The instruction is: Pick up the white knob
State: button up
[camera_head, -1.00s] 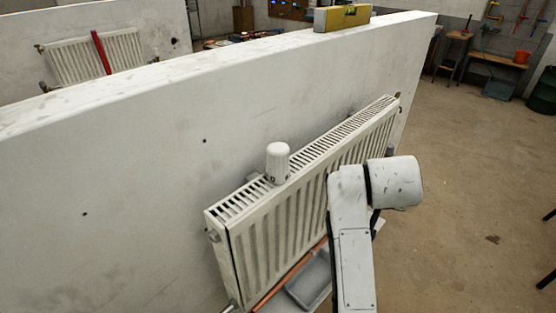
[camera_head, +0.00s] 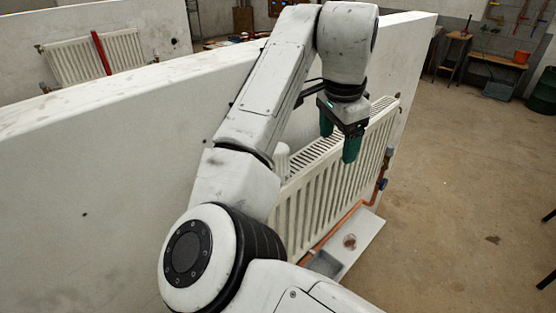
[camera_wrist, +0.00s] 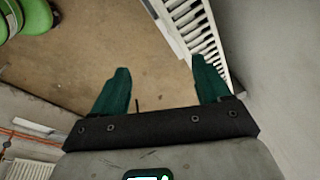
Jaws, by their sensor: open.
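The white knob (camera_head: 283,158) stands upright on the top grille of the white radiator (camera_head: 330,180). In the head view only a part of it shows, as my arm covers the rest. My gripper (camera_head: 339,140), with green fingers, points down above the radiator, to the right of the knob. Its jaws are open and nothing is between them. In the wrist view my open gripper (camera_wrist: 160,66) is over bare floor, with the radiator (camera_wrist: 193,25) beside the right finger. The knob does not show there.
A pale partition wall (camera_head: 100,160) runs behind the radiator. Below are a copper pipe (camera_head: 340,222), a grey tray (camera_head: 324,263) and a white board (camera_head: 362,240). The floor (camera_head: 450,200) to the right is clear. A green rounded object (camera_wrist: 35,15) shows in the wrist view.

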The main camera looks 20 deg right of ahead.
aim_at(281, 156)
jog(key=a+r+y, duration=0.1)
jog(key=a+r, duration=0.2)
jog(key=a+r+g+y, duration=0.1)
jog(key=a+r, duration=0.2)
jog(key=a, duration=0.1)
jog(key=a+r+y, duration=0.1)
jog(key=a+r, duration=0.2)
jog(key=a, duration=0.1)
jog(key=shift+w+a+g, duration=0.2)
jog(key=shift+w+g, duration=0.1)
jog(key=shift+w, duration=0.05)
jog(key=shift+a+f, duration=0.15)
jog(key=f, duration=0.5)
jog(key=shift+a+p, duration=0.3)
jog(key=shift+p, duration=0.1)
jog(key=shift+w+a+f+p, duration=0.1)
jog(key=shift+f+p, duration=0.2)
jog(key=shift+f, duration=0.6)
jog(key=shift+w+d+f+p, duration=0.1)
jog(key=shift+f+p, duration=0.15)
jog(key=shift+f, duration=0.65)
jog(key=shift+w+a+f+p, duration=0.1)
jog(key=shift+f+p, duration=0.2)
jog(key=shift+f, duration=0.6)
jog(key=c, duration=1.3)
jog(key=shift+o, duration=0.2)
jog(key=shift+r, duration=0.15)
